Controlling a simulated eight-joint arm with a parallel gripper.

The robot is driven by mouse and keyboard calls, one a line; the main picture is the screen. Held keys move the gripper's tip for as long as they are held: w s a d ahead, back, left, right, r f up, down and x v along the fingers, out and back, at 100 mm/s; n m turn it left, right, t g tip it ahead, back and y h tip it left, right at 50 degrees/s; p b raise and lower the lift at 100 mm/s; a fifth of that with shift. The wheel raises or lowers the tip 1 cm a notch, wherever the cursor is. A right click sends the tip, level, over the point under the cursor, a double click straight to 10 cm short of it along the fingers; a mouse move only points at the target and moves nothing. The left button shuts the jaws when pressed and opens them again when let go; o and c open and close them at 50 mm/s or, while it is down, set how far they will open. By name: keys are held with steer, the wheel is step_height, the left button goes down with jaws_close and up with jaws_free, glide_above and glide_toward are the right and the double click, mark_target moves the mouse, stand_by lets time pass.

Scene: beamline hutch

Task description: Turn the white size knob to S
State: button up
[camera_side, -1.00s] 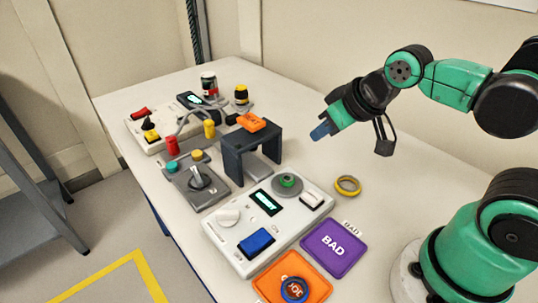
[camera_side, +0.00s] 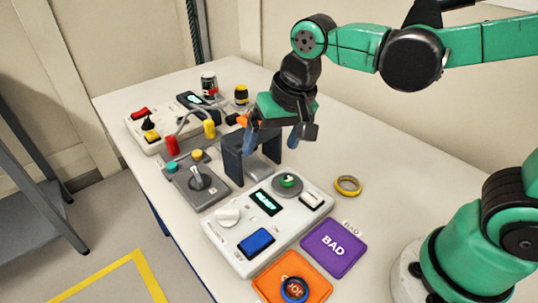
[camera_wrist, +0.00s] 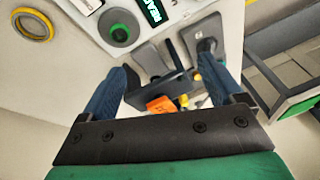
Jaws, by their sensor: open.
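The white size knob (camera_side: 228,216) sits upright at the left end of the white control panel (camera_side: 212,236) in the side view. Its pointer and letter marks are too small to read. My gripper (camera_side: 271,138) is open, with two blue fingers spread above and around the dark bridge-shaped stand (camera_side: 232,163), behind the panel and well apart from the knob. In the wrist view my open fingers (camera_wrist: 165,68) have nothing between them that they touch. The knob is not clearly seen there.
The panel also has a blue button (camera_side: 257,241), a green knob (camera_side: 287,181), a lit display (camera_side: 265,202) and a white rocker (camera_side: 312,199). An orange block (camera_wrist: 160,104) sits by the stand. A purple BAD tray (camera_side: 334,248) and yellow ring (camera_side: 348,185) lie right.

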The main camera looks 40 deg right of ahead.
mark_target(227, 211)
steer(key=a+f+m+g, duration=0.1)
steer(key=a, duration=0.2)
steer(key=w+a+f+m+g, duration=0.1)
steer(key=a, duration=0.2)
steer(key=a+f+m+g, duration=0.1)
steer(key=a+f, duration=0.1)
steer(key=shift+w+a+h, duration=0.15)
steer(key=shift+a+h, duration=0.25)
steer(key=shift+a+f, duration=0.1)
steer(key=shift+f, duration=2.9)
steer(key=c, duration=1.3)
